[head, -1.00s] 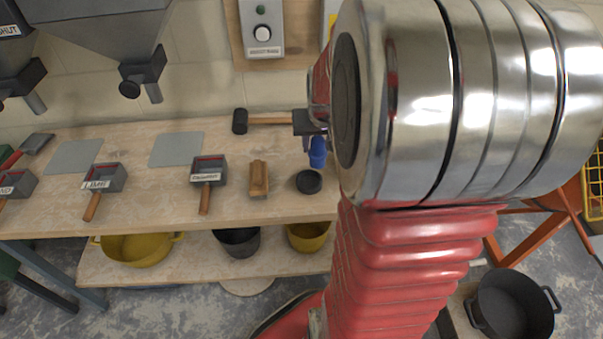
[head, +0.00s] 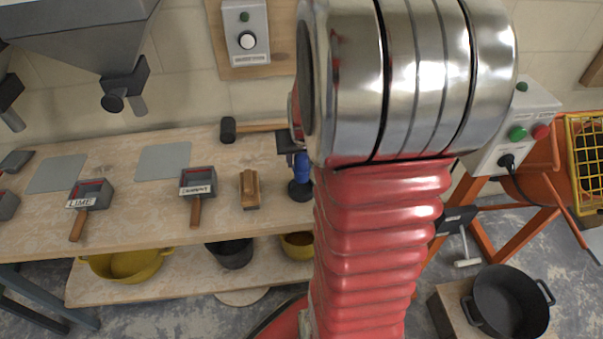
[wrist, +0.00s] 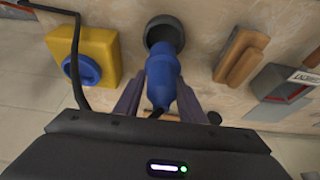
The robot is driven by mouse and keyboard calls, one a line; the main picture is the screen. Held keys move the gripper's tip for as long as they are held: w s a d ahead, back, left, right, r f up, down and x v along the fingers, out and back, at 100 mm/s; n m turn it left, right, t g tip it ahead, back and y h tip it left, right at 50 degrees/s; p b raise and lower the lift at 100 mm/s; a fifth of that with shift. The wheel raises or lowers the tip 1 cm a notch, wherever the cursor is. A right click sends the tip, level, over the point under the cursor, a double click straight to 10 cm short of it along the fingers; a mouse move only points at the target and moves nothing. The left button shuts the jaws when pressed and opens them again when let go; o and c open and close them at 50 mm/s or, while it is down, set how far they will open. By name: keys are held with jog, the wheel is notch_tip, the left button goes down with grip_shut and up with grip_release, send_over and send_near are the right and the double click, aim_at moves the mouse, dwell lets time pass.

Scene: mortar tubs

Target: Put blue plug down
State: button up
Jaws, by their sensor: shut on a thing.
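The blue plug (head: 302,165) is in my gripper (wrist: 158,98), which is shut on it above the bench. In the wrist view the plug (wrist: 161,72) stands between the two fingers, its tip pointing to a round black holder (wrist: 164,28). In the head view the holder (head: 300,191) sits on the bench right below the plug, which overlaps it. I cannot tell whether the plug's tip is in the holder or just over it. My arm hides part of the gripper in the head view.
A yellow box with a blue socket (wrist: 84,70) and a black cable is beside the holder. A wooden float (head: 249,190), a cement scoop (head: 197,184) and a mallet (head: 228,130) lie on the bench nearby. Bare bench lies in front of the float.

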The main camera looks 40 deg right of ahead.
aim_at(301, 174)
jog(key=shift+f, duration=0.65)
jog(key=shift+f, duration=1.9)
jog(key=shift+f, duration=0.55)
jog(key=o, duration=1.2)
jog(key=shift+c, duration=0.2)
